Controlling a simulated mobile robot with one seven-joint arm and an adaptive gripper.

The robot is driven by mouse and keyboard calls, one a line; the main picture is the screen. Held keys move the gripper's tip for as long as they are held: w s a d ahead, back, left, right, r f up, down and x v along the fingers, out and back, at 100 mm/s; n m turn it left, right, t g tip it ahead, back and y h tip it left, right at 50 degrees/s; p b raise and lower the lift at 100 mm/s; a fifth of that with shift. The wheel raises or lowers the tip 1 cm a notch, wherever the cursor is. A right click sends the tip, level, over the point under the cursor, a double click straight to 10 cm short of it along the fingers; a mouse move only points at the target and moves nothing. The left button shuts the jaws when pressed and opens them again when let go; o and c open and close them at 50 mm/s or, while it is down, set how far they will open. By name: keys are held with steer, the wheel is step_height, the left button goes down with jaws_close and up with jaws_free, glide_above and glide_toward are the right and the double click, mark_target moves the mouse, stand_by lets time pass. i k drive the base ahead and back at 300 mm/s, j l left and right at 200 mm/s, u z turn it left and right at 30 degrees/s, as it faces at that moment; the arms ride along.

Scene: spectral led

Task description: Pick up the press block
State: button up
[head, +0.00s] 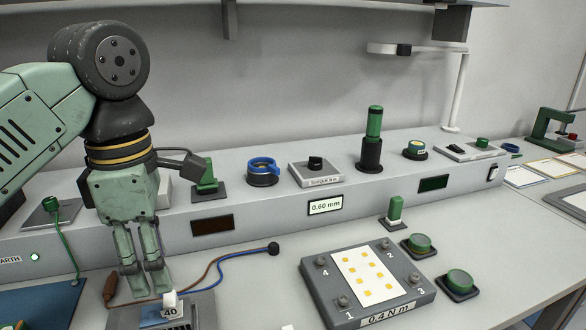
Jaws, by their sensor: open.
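My gripper (145,282) is at the left front, pointing down with its two fingers a little apart and nothing seen between them. Just below and right of the fingertips, a small white block (170,300) stands at a grey box marked 40 (195,312), cut off by the lower picture edge. A small upright green block with a pale lower part (395,207) stands on a dark base at the centre right, well away from my gripper. I cannot tell for certain which of these is the press block.
A grey plate with numbered corner screws (423,292) lies at the front centre, with two green round knobs (420,243) (460,281) to its right. A long grey console (265,215) runs behind. Red and blue leads (225,262) cross the bench near my gripper.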

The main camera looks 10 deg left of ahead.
mark_target(208, 184)
steer(key=k, duration=1)
